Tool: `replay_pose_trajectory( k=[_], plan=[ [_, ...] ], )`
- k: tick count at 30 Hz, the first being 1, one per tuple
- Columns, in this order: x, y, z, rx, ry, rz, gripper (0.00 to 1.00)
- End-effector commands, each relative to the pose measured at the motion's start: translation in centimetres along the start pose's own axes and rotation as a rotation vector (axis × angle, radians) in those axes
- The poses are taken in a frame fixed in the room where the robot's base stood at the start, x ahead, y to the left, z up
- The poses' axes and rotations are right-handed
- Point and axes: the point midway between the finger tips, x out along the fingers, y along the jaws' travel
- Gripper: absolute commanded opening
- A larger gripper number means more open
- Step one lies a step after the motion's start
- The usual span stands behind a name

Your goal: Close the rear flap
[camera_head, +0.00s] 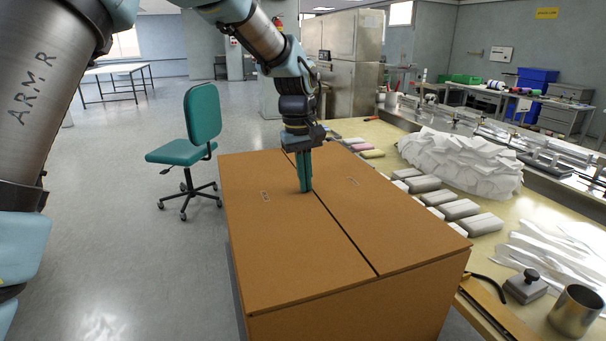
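A large brown cardboard box (345,322) stands in the middle of the view. Its two long top flaps, the left flap (285,245) and the right flap (395,225), both lie flat or nearly flat. A narrow dark seam runs between them. I cannot tell which of them is the rear flap. My gripper (305,190) points down over the far half of the box, by the seam. Its teal fingers are together with nothing seen between them. The tips are at or just above the left flap; contact is unclear. My gripper and wrist hide part of the box's far edge.
A yellowish worktable (545,215) on the right holds grey-white packs (458,209), a white crumpled heap (462,160), a metal cup (576,310) and a knobbed block (526,286). A green chair (203,115) stands behind left. The floor left of the box is clear.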

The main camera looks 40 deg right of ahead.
Motion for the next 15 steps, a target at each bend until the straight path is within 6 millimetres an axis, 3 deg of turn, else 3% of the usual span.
replay_pose_trajectory(
  k=[5,15],
  plan=[
    [-0.2,-0.2,0.0,-0.001,-0.007,-0.006,0.00],
    [-5.0,-0.7,-1.1,-0.003,0.004,0.003,0.00]
  ],
)
